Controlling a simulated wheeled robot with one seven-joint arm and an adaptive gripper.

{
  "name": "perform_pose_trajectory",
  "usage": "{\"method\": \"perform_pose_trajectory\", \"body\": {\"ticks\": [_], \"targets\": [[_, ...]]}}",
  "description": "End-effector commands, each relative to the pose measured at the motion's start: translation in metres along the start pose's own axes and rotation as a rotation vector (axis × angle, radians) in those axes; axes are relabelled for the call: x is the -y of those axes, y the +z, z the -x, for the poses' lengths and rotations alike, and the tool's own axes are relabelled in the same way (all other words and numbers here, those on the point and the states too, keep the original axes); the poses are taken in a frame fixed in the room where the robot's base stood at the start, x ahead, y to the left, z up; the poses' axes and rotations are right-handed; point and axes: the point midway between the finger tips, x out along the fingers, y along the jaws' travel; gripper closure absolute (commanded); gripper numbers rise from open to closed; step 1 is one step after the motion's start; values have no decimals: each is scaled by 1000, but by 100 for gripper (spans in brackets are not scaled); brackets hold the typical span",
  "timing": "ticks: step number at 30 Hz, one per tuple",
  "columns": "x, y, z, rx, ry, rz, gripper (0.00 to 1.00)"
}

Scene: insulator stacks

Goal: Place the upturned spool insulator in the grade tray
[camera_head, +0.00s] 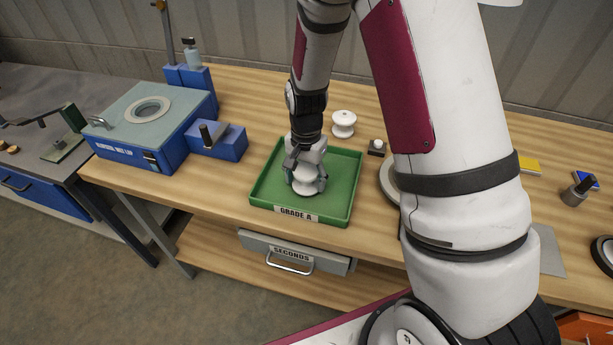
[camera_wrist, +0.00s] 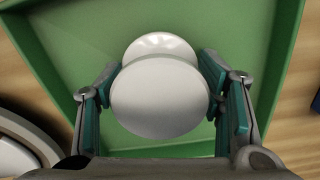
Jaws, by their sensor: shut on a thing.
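My gripper (camera_head: 306,178) is down inside the green grade tray (camera_head: 340,205), which has a "GRADE A" label on its front. It is shut on a white spool insulator (camera_head: 307,188). In the wrist view the insulator (camera_wrist: 160,98) sits between the two fingers, one round flange facing the camera and the other flange partly showing behind it. The tray floor (camera_wrist: 95,35) lies behind it in that view. The insulator's lower end is at or very near the tray floor; I cannot tell whether it touches.
Another white spool insulator (camera_head: 343,123) stands on the bench just behind the tray. A blue box machine (camera_head: 150,125) stands to the left. A "SECONDS" drawer (camera_head: 292,254) is below the bench top.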

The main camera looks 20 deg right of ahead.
Motion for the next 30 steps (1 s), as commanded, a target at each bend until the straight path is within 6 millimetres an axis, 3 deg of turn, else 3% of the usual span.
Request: {"method": "perform_pose_trajectory", "body": {"ticks": [7, 8, 10, 23, 30], "targets": [[0, 0, -3, -1, -1, 0, 82], [0, 0, -3, 0, 0, 0, 34], [0, 0, -2, 0, 0, 0, 19], [0, 0, 4, -1, -1, 0, 19], [2, -2, 40, -5, -5, 0, 19]]}}
